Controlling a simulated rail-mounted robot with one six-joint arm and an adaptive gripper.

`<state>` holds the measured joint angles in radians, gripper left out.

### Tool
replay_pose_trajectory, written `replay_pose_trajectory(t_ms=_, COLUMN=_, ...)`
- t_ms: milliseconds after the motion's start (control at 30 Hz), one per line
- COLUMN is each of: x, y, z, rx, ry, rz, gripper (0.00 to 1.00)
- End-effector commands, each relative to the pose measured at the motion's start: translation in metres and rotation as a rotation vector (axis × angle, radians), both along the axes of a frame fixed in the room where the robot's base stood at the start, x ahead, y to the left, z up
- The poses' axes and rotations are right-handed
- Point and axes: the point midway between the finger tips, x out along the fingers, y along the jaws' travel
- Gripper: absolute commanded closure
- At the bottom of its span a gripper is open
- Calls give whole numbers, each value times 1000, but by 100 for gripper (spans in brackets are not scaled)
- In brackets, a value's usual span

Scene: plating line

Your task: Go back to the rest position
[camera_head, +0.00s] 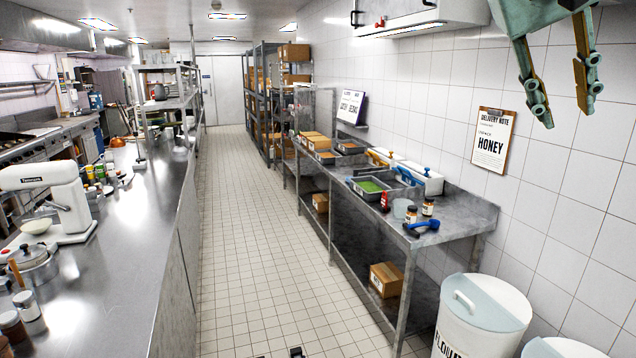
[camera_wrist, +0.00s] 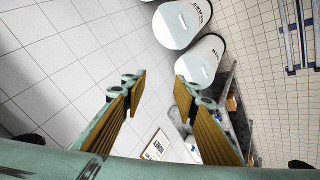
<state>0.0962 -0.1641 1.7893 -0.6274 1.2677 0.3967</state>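My gripper (camera_head: 562,85) hangs at the upper right of the head view, in front of the tiled wall. Its two fingers are spread well apart with nothing between them. In the wrist view my gripper (camera_wrist: 158,100) shows both ribbed yellow fingers wide apart and empty. The fingertips touch nothing that I can see.
A steel table (camera_head: 455,213) with trays and jars stands along the right wall. White flour bin (camera_head: 490,302) stands at its near end. A delivery note (camera_head: 493,140) reading HONEY hangs on the wall below my gripper. The aisle floor (camera_head: 245,230) is clear. A long counter (camera_head: 130,240) runs left.

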Motion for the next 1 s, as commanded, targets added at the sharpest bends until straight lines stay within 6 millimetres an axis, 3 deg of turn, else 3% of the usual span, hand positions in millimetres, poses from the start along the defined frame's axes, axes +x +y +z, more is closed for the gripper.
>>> replay_pose_trajectory(t_ms=100, x=-21, y=24, z=-31, rx=51, ry=13, rz=54, gripper=73)
replay_pose_trajectory(t_ms=1000, x=-185, y=192, z=-244, rx=412, ry=25, rz=386, gripper=73)
